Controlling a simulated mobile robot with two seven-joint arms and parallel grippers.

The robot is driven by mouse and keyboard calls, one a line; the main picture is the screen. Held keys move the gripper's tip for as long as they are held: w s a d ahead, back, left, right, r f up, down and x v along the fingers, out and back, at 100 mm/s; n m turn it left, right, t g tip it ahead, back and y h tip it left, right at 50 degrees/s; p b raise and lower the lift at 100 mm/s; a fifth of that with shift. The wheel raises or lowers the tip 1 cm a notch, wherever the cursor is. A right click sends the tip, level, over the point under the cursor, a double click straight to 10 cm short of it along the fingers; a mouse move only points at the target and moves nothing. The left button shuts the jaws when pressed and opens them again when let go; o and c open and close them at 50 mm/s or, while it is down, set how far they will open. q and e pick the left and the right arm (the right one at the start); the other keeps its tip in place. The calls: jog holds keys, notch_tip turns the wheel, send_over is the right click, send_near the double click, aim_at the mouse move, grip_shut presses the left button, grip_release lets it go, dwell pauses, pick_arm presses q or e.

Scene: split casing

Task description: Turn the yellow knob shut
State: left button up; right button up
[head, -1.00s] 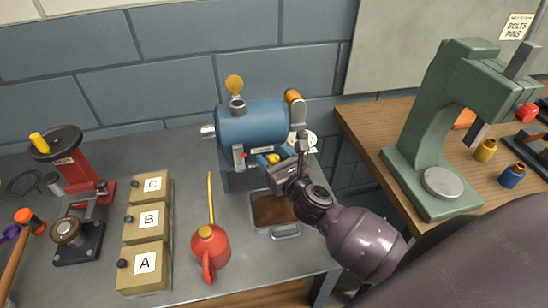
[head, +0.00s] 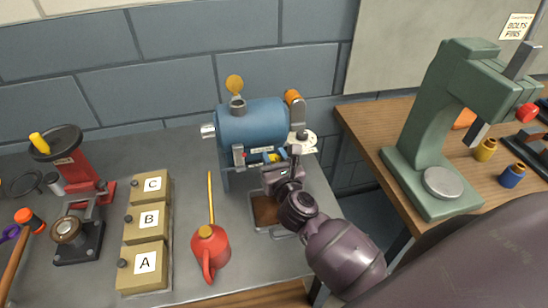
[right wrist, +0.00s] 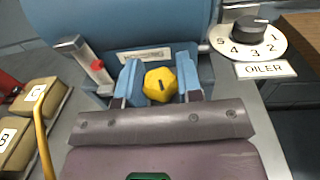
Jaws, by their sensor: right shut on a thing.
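The yellow knob (right wrist: 160,82) sits on the front of the blue casing (head: 252,126), low on its body. In the right wrist view it is faceted, with a short dark mark on its face. My right gripper (right wrist: 161,80) has its two blue fingers on either side of the knob and is shut on it. In the head view the right gripper (head: 272,160) covers much of the knob (head: 275,157). My left gripper is not in view.
A numbered oiler dial (right wrist: 249,33) is right of the knob, and a red-tipped lever (right wrist: 95,64) left. Below are a brown-filled tray (head: 264,212) and a red oil can (head: 210,247). Lettered boxes (head: 146,222) stand left. A green press (head: 430,130) stands right.

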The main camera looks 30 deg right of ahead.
jog(key=shift+m+g+h+b, duration=0.9)
jog(key=shift+m+h, duration=0.8)
jog(key=shift+h, duration=0.8)
jog(key=o, duration=0.9)
jog(key=shift+o, duration=0.2)
jog(key=b+v, duration=0.1)
jog(key=v, duration=0.6)
jog(key=shift+s+a, duration=0.2)
